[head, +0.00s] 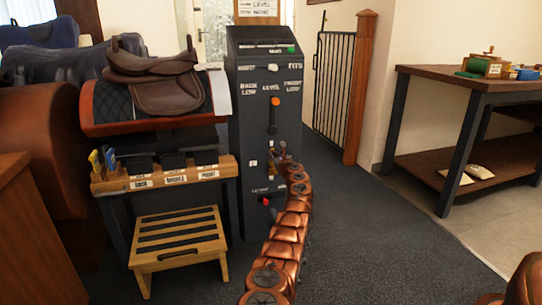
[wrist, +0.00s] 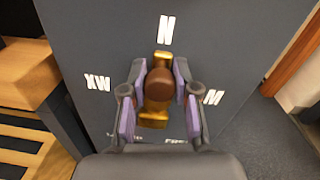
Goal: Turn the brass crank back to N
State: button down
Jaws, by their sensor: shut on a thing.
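The brass crank (wrist: 153,121) is on the dark front panel of the cabinet, with a round brown knob (wrist: 159,86). Brass shows above and below the knob, and the upper brass end points toward the white N (wrist: 167,27). XW (wrist: 98,82) is to the left and M (wrist: 213,97) to the right. My gripper (wrist: 160,90) is shut on the knob, one purple-padded finger at each side. In the head view my gripper (head: 277,157) is at the cabinet's lower front, and the crank is small and mostly hidden there.
The dark cabinet (head: 240,150) also carries an orange-knobbed lever (head: 273,115) above and a red knob (head: 266,202) below. A wooden step stool (head: 178,245) and a saddle stand (head: 150,122) are at left. A workbench (head: 440,75) is at right. Floor between is clear.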

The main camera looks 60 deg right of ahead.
jog(key=shift+w+a+f, duration=0.25)
jog(key=shift+w+f, duration=0.1)
jog(key=c, duration=1)
grip_release()
jog(key=shift+c, duration=0.2)
jog(key=shift+o, duration=0.8)
jog(key=shift+r, duration=0.1)
jog(key=shift+o, duration=0.2)
jog(key=shift+s+d+r, duration=0.15)
jog(key=shift+s, duration=0.1)
jog(key=shift+s, duration=0.15)
jog(key=shift+s+a, duration=0.15)
jog(key=shift+a, duration=0.05)
jog(key=shift+v, duration=0.9)
jog(key=shift+s+a, duration=0.25)
jog(key=shift+s, duration=0.1)
jog(key=shift+v, duration=2.05)
